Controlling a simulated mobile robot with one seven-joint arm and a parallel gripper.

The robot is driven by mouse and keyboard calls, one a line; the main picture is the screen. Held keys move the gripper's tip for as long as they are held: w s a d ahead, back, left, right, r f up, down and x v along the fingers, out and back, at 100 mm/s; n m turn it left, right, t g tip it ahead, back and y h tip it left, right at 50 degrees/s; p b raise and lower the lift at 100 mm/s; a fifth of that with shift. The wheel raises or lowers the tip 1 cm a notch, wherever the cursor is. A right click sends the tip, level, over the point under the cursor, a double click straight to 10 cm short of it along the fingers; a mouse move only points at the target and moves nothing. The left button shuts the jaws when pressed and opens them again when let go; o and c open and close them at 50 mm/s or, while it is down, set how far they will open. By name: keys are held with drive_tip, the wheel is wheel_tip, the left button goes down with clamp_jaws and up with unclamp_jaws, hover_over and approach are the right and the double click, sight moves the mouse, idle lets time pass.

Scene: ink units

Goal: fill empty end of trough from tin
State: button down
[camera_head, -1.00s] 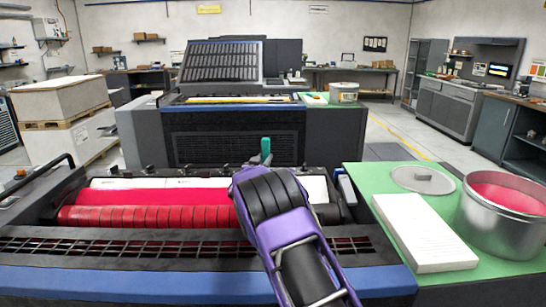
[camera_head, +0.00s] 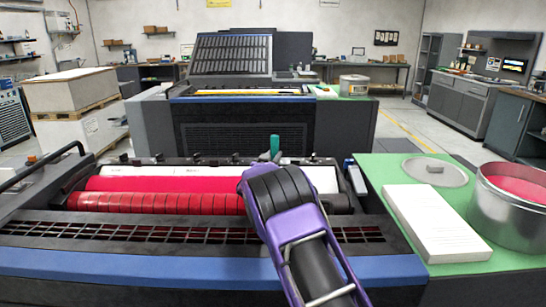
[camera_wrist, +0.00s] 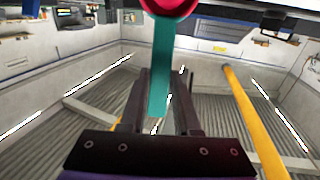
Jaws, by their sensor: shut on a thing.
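The trough (camera_head: 150,184) runs across the press in the head view. Bright red ink lies along its left and middle; its right end (camera_head: 322,180) shows pale and bare of red. My purple and black gripper (camera_head: 273,152) is over the trough's right part, hiding some of it. It is shut on a teal-handled tool (camera_head: 275,142). In the wrist view the teal handle (camera_wrist: 160,65) stands between the dark fingers (camera_wrist: 163,90), with a red round end at the top edge. The metal tin (camera_head: 518,210), holding red ink, stands open on the green side table at the right.
A round grey lid (camera_head: 434,171) and a white stack (camera_head: 436,224) lie on the green table (camera_head: 375,172), between press and tin. A dark grille (camera_head: 120,231) and blue front edge (camera_head: 130,268) run before the trough. Another press unit (camera_head: 245,125) stands behind.

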sight(274, 143)
drive_tip(key=shift+f+b, duration=0.45)
drive_tip(key=shift+f, duration=0.2)
idle(0.3)
idle(0.4)
wheel_tip(274, 143, up, 5)
drive_tip(key=p, duration=0.3)
drive_tip(key=shift+r, duration=2.85)
